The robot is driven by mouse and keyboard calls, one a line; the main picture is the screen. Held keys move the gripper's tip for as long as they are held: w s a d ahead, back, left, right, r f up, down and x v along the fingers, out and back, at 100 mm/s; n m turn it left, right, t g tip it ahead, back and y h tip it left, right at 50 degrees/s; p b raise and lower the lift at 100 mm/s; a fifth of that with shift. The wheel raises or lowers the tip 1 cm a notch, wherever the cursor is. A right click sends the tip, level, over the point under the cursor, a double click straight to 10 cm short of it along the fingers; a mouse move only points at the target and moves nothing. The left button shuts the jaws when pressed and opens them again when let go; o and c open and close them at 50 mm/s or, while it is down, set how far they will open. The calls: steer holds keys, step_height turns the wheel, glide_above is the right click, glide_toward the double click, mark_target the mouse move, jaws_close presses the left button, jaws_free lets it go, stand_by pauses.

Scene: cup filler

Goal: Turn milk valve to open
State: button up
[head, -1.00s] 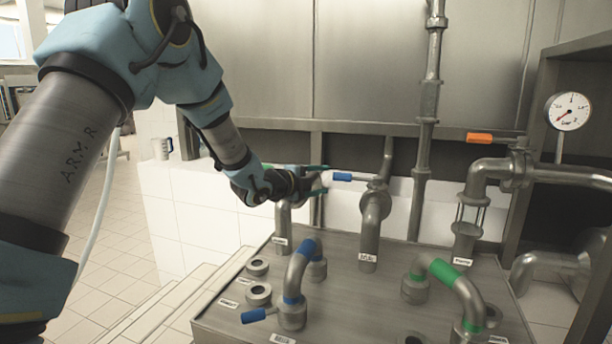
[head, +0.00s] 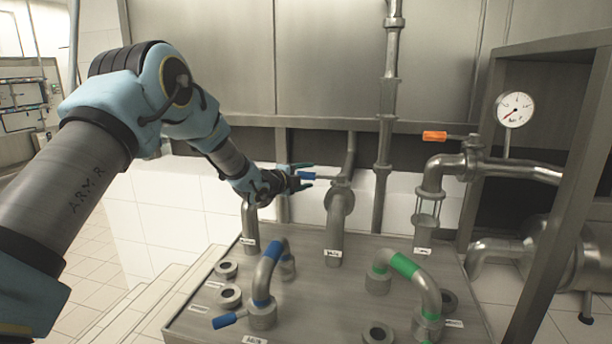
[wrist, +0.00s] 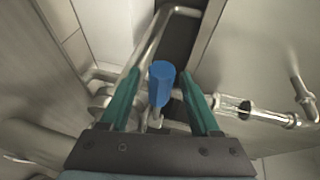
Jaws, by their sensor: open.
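A valve with a blue lever handle (head: 308,175) sits on a metal pipe (head: 336,215) at the back of the steel counter; the pipe's small label is too blurred to read surely. The handle points left, toward my gripper (head: 304,176). My gripper is open, its two teal fingers above and below the handle's end in the head view. In the wrist view the blue handle (wrist: 161,84) stands between the two fingers, with gaps on both sides.
A valve with an orange handle (head: 435,135) and a pressure gauge (head: 514,109) are at the right. A blue-banded bent pipe (head: 266,278) and a green-banded one (head: 410,270) stand on the counter (head: 325,315) in front. A vertical pipe (head: 386,110) rises behind.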

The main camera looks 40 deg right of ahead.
steer(key=shift+c, duration=0.3)
jaws_close()
stand_by(1.1)
